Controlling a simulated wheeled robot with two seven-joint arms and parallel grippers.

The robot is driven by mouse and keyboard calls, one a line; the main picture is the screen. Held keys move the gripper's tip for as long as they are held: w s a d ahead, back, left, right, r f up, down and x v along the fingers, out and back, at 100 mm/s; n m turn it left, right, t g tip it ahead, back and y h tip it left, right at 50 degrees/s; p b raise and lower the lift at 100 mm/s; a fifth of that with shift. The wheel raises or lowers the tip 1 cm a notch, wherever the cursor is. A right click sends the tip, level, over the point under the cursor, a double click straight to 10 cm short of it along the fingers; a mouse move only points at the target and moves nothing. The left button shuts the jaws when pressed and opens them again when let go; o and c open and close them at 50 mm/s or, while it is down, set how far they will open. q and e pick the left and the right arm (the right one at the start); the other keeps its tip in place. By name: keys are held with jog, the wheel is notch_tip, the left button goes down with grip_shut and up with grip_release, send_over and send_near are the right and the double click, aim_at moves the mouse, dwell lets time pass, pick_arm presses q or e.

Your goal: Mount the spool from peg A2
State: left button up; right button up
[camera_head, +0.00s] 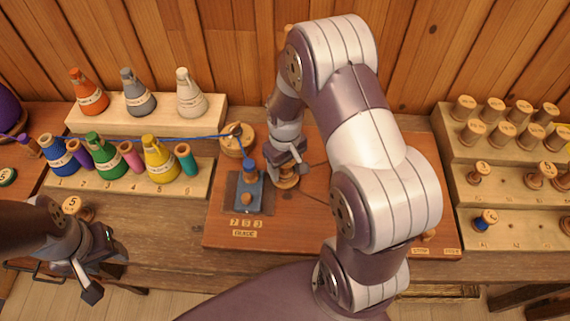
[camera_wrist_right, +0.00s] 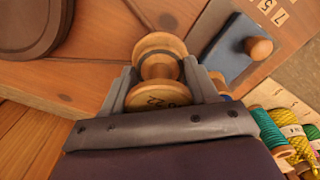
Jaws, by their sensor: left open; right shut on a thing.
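My right gripper (camera_head: 286,163) is shut on a bare wooden spool (camera_head: 287,183), low over the reddish-brown board (camera_head: 225,232), just right of the blue guide block (camera_head: 247,190). In the right wrist view the spool (camera_wrist_right: 160,68) sits between both fingers, its marked flange nearest the camera. I cannot tell whether the spool touches the board or sits on a spindle. A blue thread runs from the left cones to the guide. My left gripper (camera_head: 98,268) is open and empty at the lower left. Peg A2 cannot be made out.
A stepped wooden rack (camera_head: 510,205) with pegs, spools and a blue-wound spool (camera_head: 485,220) stands at right. Coloured thread cones stand on a stepped stand (camera_head: 205,178) at left. A round wooden piece (camera_head: 236,140) lies behind the guide. My right arm hides much of the board.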

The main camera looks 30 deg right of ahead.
jog(key=shift+f, duration=0.45)
jog(key=o, duration=0.8)
jog(key=shift+c, duration=0.2)
notch_tip(320, 180, up, 11)
jog(key=p, duration=1)
jog(key=shift+r, duration=0.15)
